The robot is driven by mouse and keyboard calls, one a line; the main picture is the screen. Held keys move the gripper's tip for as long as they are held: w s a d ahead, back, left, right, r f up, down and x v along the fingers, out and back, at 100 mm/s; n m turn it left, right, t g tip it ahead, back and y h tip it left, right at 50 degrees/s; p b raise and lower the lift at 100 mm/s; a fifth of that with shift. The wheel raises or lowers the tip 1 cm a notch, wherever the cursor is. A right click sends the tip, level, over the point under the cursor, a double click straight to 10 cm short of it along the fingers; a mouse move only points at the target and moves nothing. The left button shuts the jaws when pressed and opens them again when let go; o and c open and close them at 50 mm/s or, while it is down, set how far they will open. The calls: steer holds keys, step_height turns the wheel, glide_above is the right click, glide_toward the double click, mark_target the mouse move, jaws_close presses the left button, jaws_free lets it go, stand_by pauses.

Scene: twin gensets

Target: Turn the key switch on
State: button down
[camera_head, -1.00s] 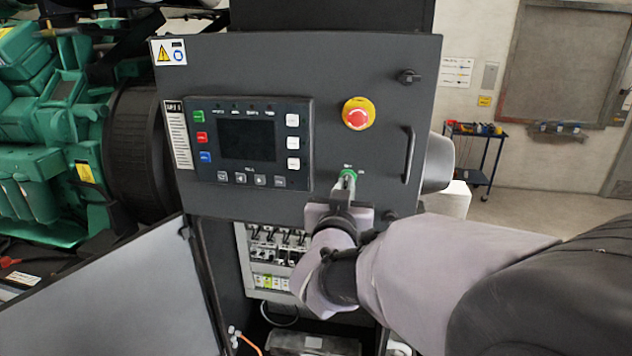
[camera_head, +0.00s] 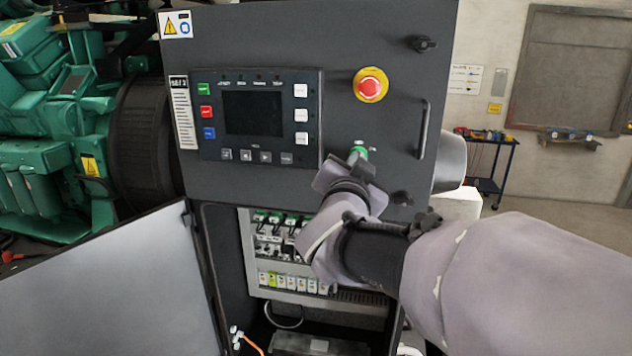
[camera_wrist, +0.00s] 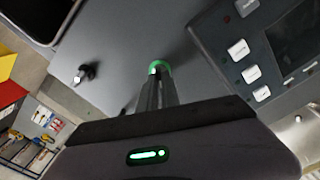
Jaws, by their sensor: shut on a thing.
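The key switch (camera_head: 358,151) has a green ring and sits on the dark control panel (camera_head: 300,40), below the red emergency stop button on its yellow base. My gripper (camera_head: 354,160) is at the switch, its fingers shut on the key part. In the wrist view the green-ringed key switch (camera_wrist: 160,67) shows at the tips of my gripper (camera_wrist: 156,85), which hide most of the key. My wrist looks rolled relative to the panel. The exact key angle cannot be told.
The emergency stop (camera_head: 370,86) is just above my gripper. A door handle (camera_head: 423,130) and a black knob (camera_head: 423,44) are to the right. The display unit (camera_head: 255,115) is to the left. An open lower door (camera_head: 110,285) stands at lower left.

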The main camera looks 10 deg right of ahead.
steer(key=shift+f+m+b, duration=0.1)
steer(key=shift+m+b, duration=2.25)
steer(key=shift+m, duration=0.65)
steer(key=c, duration=1.6)
jaws_free()
steer(key=shift+o, duration=0.2)
steer(key=shift+s, duration=0.1)
steer(key=p+v, duration=0.1)
steer(key=v, duration=1.6)
steer(key=shift+p, duration=0.35)
